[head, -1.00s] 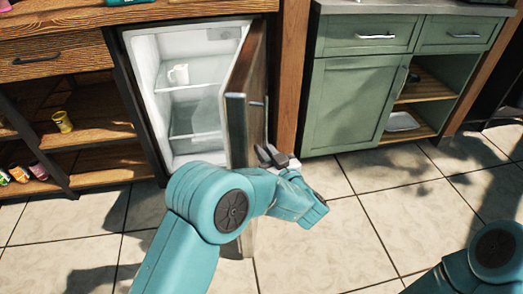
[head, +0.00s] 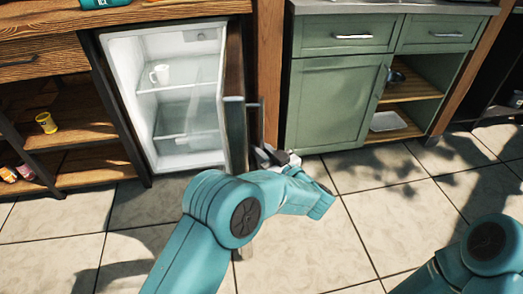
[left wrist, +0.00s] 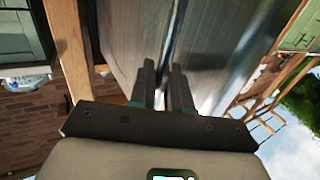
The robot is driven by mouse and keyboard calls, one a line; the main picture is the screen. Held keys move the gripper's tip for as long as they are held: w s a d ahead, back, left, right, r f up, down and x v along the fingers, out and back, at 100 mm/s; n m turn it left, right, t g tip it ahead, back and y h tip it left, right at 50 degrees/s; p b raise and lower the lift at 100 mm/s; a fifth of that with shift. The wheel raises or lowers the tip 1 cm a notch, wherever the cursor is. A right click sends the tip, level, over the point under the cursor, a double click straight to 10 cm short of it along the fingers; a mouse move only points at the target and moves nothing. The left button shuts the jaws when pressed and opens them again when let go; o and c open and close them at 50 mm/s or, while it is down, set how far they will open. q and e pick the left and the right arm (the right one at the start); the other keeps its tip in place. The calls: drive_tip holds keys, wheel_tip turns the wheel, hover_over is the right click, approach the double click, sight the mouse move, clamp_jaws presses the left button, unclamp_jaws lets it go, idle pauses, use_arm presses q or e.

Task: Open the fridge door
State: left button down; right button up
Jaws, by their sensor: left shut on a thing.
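The fridge (head: 165,100) stands open, its white inside and glass shelves in sight. Its door (head: 235,120) is swung out toward me, seen nearly edge-on with a dark outer face on the right. The door handle (head: 260,108) is a thin upright bar on that outer face. My left gripper (head: 268,155) is low at the outer side of the door, shut on the handle. In the left wrist view, the two fingers (left wrist: 164,85) close around the bar in front of the grey door panel (left wrist: 130,35). My right arm shows at the lower right, but its gripper is out of view.
Wooden shelves with a yellow cup (head: 46,123) are at the left. A green cabinet (head: 340,100) stands right of a wooden post (head: 268,60). The tiled floor (head: 330,240) in front is clear.

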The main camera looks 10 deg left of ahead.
use_arm(q)
drive_tip(key=shift+w+d, duration=0.1)
drive_tip(key=shift+d, duration=0.1)
use_arm(e)
drive_tip(key=shift+w+d, duration=0.1)
drive_tip(key=shift+d, duration=0.25)
use_arm(q)
drive_tip(key=c, duration=1.3)
unclamp_jaws()
use_arm(e)
drive_tip(key=shift+a, duration=0.1)
